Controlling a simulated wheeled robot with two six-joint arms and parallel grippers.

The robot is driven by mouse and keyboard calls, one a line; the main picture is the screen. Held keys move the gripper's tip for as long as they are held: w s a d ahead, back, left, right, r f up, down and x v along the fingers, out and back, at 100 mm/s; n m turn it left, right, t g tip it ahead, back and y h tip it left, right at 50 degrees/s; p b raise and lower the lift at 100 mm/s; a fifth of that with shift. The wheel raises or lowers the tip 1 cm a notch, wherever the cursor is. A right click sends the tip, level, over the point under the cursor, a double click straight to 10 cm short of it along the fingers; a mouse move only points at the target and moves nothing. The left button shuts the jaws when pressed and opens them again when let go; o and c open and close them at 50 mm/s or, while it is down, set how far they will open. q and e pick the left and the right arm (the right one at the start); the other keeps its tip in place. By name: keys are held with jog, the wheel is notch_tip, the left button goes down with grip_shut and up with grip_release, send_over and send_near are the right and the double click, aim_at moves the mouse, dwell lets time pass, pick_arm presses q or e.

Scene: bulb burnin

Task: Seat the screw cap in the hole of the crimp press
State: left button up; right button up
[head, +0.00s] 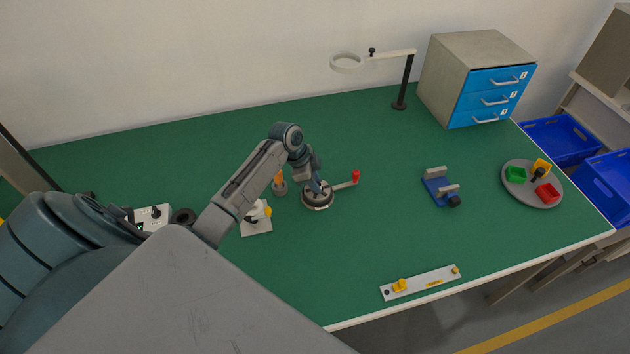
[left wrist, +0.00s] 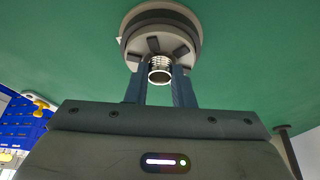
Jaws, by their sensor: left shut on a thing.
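The crimp press (head: 318,201) is a round grey base with a dark top and a side arm ending in a red knob (head: 355,176). It stands near the middle of the green table. My left gripper (head: 317,184) points down at its top. In the left wrist view the press (left wrist: 191,28) fills the top middle, with dark pads around its centre. My left gripper (left wrist: 160,75) is shut on the silver, threaded screw cap (left wrist: 160,67), at the press's centre. The fingers hide the hole, so I cannot tell how deep the cap sits. My right gripper is not in view.
A small orange-topped item (head: 279,184) and a white plate with a yellow part (head: 257,227) stand close left of the press. A blue fixture (head: 437,190), a round grey tray (head: 540,198) and a light strip (head: 425,283) lie to the right. Table between is clear.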

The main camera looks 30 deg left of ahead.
pick_arm(q)
jog(key=o, duration=1)
jog(key=shift+r, duration=0.1)
jog(key=shift+a+r, duration=0.2)
jog(key=shift+r, duration=0.15)
jog(key=b+v, duration=0.3)
jog(key=v, duration=0.6)
jog(key=shift+s+r, duration=0.1)
jog(key=shift+r, duration=0.3)
